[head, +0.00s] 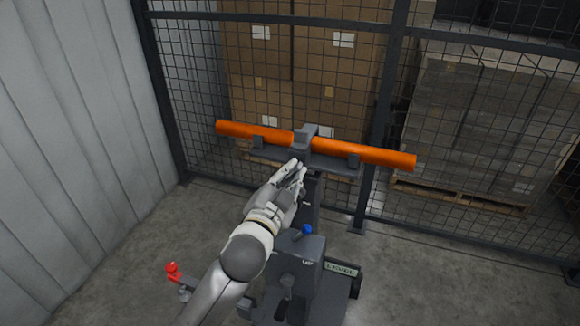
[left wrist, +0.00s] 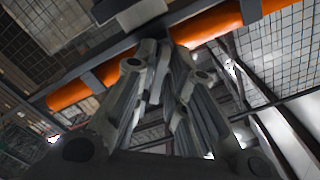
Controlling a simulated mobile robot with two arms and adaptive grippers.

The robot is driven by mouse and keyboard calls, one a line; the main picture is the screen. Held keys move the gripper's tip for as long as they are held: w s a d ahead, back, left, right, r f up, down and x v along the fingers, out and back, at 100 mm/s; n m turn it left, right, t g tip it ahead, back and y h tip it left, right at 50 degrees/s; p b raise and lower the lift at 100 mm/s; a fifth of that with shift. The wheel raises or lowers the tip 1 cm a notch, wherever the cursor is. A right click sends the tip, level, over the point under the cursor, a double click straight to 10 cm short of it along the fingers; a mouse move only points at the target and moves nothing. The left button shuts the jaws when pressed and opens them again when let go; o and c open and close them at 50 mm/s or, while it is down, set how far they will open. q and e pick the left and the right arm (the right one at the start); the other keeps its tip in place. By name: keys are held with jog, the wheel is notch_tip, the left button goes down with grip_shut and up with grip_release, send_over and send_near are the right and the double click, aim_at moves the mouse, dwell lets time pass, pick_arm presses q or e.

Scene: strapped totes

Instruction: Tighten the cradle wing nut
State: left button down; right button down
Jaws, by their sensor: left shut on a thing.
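An orange tube (head: 378,156) lies across a grey cradle (head: 335,168), under a grey clamp block (head: 305,134) at its middle. The tube also crosses the top of the left wrist view (left wrist: 72,95). My left gripper (head: 297,172) is at the front of the cradle, just below the clamp block. In the left wrist view its fingers (left wrist: 155,52) are close together at the grey clamp part. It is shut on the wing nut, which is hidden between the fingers. My right gripper is not in view.
The cradle stands on a grey stand with a blue knob (head: 307,230). A red knob (head: 172,267) is at the lower left. A wire mesh fence (head: 190,95) is close behind, with boxes (head: 260,75) beyond it. A ribbed wall (head: 70,130) is at the left.

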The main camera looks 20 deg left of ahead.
pick_arm(q)
jog(key=shift+r+m+p, duration=0.2)
jog(key=shift+m+p, duration=7.55)
jog(key=shift+m, duration=5.55)
jog(key=c, duration=1.6)
grip_release()
jog(key=s, duration=1.2)
jog(key=shift+a, duration=0.15)
